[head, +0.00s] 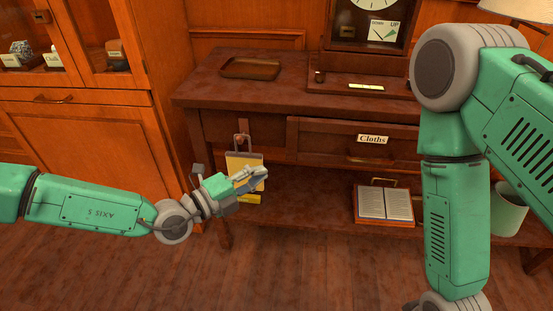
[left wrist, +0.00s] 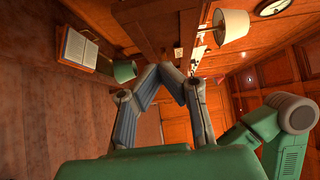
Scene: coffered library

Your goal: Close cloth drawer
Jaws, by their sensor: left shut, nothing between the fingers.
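The cloth drawer (head: 318,145) is in the dark wooden desk in the head view, right of centre. My right gripper is out of view.
A yellow clipboard-like item (head: 243,163) hangs behind my left gripper. An open book (head: 385,204) lies on the low shelf. A tray (head: 250,68) and a clock (head: 368,30) stand on the desk top. A cabinet (head: 85,130) is at left. The floor in front is clear.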

